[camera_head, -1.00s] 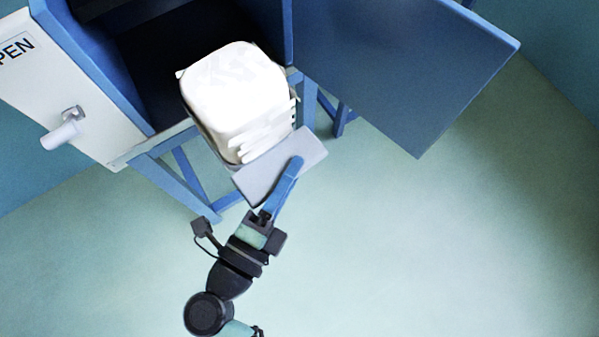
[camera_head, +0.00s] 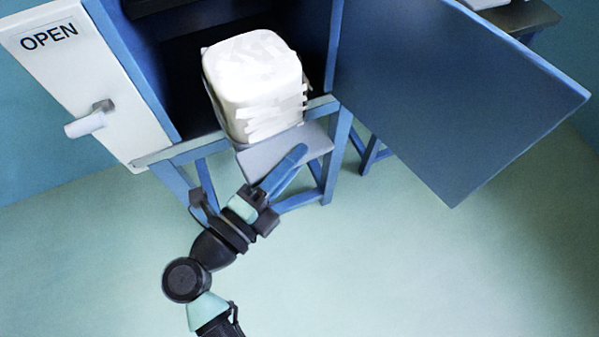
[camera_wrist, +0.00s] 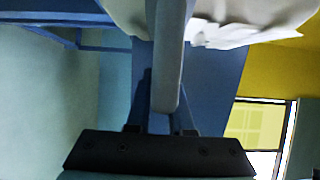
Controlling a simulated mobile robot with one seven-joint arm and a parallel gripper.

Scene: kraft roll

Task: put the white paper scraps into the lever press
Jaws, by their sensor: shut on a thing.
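The white paper scraps (camera_head: 252,72) form one rounded block with ragged strips on its right side. The block is at the open front of the blue lever press (camera_head: 333,45), mostly over its dark chamber.
The press's blue door (camera_head: 455,95) stands open to the right. Its white panel marked OPEN (camera_head: 70,80), with a grey handle (camera_head: 92,120), stands out to the left. Blue legs (camera_head: 337,155) support the press. The green floor (camera_head: 430,270) in front is clear.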

